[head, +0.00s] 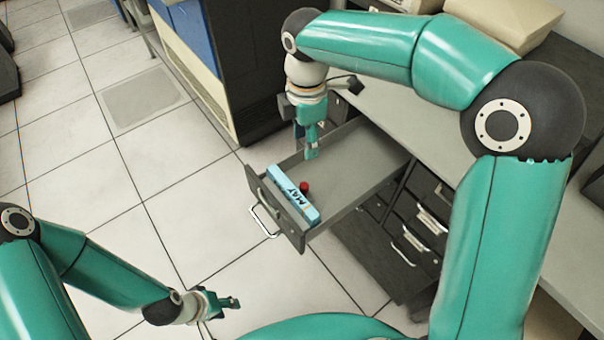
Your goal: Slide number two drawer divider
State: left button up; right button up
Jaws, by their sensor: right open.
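A grey drawer (350,166) is pulled out of the cabinet under the desk. A light-blue block marked "MAY" (292,194) lies along the drawer's front end. A small red piece (304,187) sits right behind the block; I cannot tell whether it belongs to a divider. No divider number is readable. My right gripper (311,153) points down into the drawer near its left wall, open, a little behind the block and apart from the red piece. My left gripper (232,302) is low over the floor, away from the drawer; whether it is open is unclear.
The drawer's front has a pale handle (262,221). Other closed drawers (420,232) are to the right, below the grey desktop (400,105). A dark and cream cabinet (215,70) stands behind. Tiled floor (150,215) to the left is clear.

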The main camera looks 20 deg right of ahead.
aim_at(305, 185)
notch_tip(305, 185, down, 16)
jog(key=shift+f+p, duration=0.15)
jog(key=shift+p, duration=0.15)
grip_shut()
dwell(0.4)
